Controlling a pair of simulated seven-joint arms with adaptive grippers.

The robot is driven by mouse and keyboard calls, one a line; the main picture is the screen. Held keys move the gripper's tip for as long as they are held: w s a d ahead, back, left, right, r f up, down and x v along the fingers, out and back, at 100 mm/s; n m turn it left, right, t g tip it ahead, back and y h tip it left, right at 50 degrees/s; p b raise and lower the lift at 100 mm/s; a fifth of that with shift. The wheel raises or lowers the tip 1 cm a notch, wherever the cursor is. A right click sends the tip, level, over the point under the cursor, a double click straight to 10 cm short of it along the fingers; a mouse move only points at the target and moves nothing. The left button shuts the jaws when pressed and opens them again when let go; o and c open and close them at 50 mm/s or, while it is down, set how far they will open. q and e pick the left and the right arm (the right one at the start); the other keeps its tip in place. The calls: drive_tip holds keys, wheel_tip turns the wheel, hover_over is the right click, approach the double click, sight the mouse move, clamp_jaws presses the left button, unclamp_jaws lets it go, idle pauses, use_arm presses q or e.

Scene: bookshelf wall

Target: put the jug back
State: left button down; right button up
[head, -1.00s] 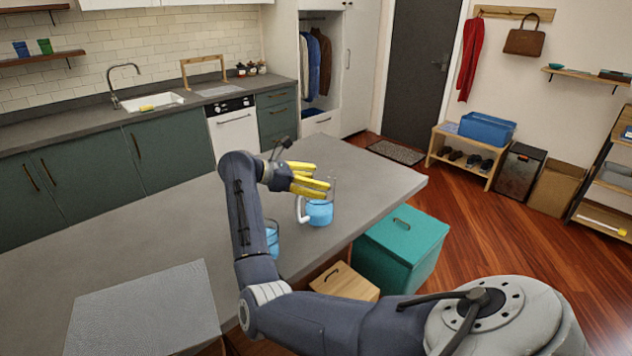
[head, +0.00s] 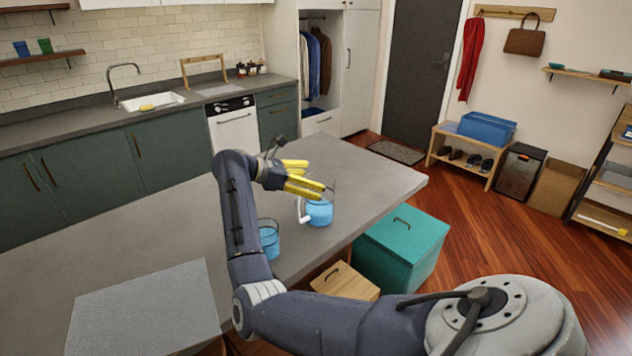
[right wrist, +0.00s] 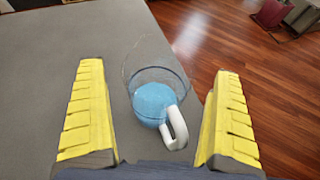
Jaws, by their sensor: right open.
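The jug (head: 320,211) is clear with blue liquid in its lower part and a white handle. It stands upright on the grey counter (head: 352,180) near its right edge. In the right wrist view the jug (right wrist: 153,98) shows between the two yellow fingers, a little beyond their tips, with its handle turned toward me. My right gripper (head: 315,178) is open and empty, just above and left of the jug, partly covering its upper rim. My left gripper is not in view.
A glass of blue liquid (head: 269,240) stands on the counter beside my right forearm. A grey textured board or box (head: 140,312) is at the front left. A teal bin (head: 402,245) and a wooden box (head: 345,282) stand below the counter's right edge. The counter's left part is clear.

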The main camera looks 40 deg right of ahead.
drive_tip(key=v, duration=1)
drive_tip(key=shift+a, duration=0.15)
drive_tip(key=shift+r, duration=0.2)
